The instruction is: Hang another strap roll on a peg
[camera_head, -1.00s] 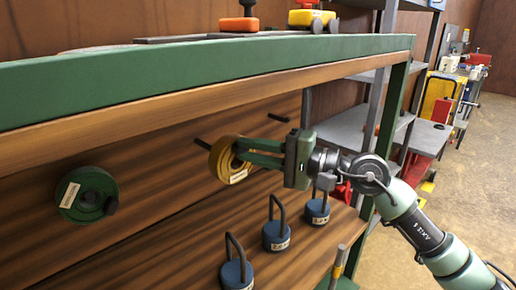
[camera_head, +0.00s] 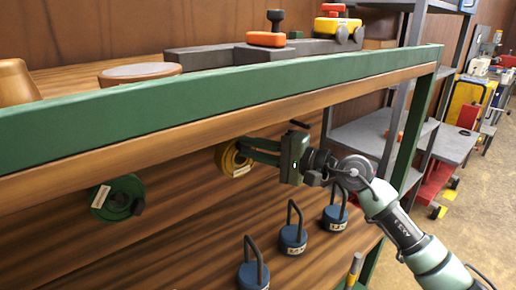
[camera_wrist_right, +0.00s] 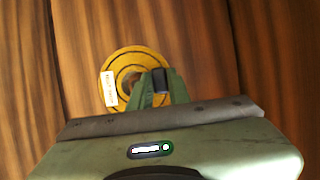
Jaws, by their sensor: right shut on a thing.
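A yellow strap roll (camera_head: 228,163) with a white label is at the wooden back panel, under the green-edged shelf. My right gripper (camera_head: 246,150) is shut on it at its right side. In the right wrist view the roll (camera_wrist_right: 113,65) faces the camera, with the fingers (camera_wrist_right: 153,88) over its middle and right part. A dark peg-like end (camera_wrist_right: 160,80) shows between the fingers; I cannot tell whether the roll is around a peg. A green strap roll (camera_head: 104,208) hangs on a peg to the left. A bare dark peg (camera_head: 299,124) sticks out to the right. My left gripper is out of view.
Several blue weights with dark loops (camera_head: 292,238) stand on the lower board beneath the pegs. The green shelf edge (camera_head: 200,105) runs just above the gripper. Orange and yellow items (camera_head: 265,39) lie on top. A grey shelf rack (camera_head: 360,130) stands at the right.

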